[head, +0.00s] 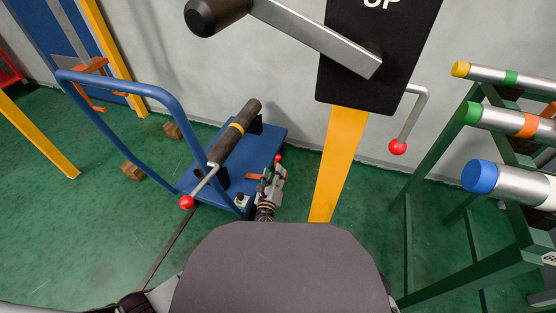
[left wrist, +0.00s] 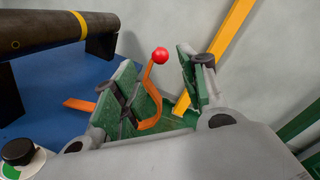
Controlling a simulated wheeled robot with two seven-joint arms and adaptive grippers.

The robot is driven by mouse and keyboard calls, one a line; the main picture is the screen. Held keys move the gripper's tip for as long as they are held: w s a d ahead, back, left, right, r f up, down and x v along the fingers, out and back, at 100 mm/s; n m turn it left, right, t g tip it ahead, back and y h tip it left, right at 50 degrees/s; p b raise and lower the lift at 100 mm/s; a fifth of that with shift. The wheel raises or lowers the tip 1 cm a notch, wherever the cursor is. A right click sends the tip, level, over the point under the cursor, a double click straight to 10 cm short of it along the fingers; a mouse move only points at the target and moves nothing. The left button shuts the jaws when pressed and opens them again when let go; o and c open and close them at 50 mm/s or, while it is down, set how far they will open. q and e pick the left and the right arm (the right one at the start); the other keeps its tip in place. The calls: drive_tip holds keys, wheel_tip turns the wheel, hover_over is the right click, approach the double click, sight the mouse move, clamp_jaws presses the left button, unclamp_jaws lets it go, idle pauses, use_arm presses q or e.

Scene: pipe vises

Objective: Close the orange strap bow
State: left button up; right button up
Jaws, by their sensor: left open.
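The orange strap bow (left wrist: 153,88) is a curved orange strip with a red ball (left wrist: 160,55) at its top. In the left wrist view it rises between the green-padded fingers of my left gripper (left wrist: 158,68). The fingers are apart, and I cannot tell whether either touches the strap. A flat orange piece (left wrist: 80,104) shows left of the near finger, over the blue deck. In the head view my left gripper (head: 272,180) is at the right edge of the blue cart, with the red ball (head: 278,158) just above it. Most of the strap is hidden there. My right gripper is not seen.
The blue cart (head: 268,138) carries a dark pipe (head: 235,130) with a yellow band. A black-topped knob (head: 241,199) is near its front corner. A yellow post (head: 338,165) with a black panel stands right of the gripper. A green pipe rack (head: 432,150) is at far right.

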sight(277, 160)
use_arm(q)
drive_tip(key=w, duration=0.2)
drive_tip(key=w+b, duration=0.1)
drive_tip(key=w, duration=0.1)
drive_tip(key=w+d+b, duration=0.1)
drive_tip(key=w, duration=0.2)
drive_tip(key=shift+w, duration=0.1)
drive_tip(key=shift+w+d+b, duration=0.1)
drive_tip(key=shift+w+b, duration=0.3)
drive_tip(key=shift+w, duration=0.3)
drive_tip(key=shift+d+r, duration=0.1)
clamp_jaws()
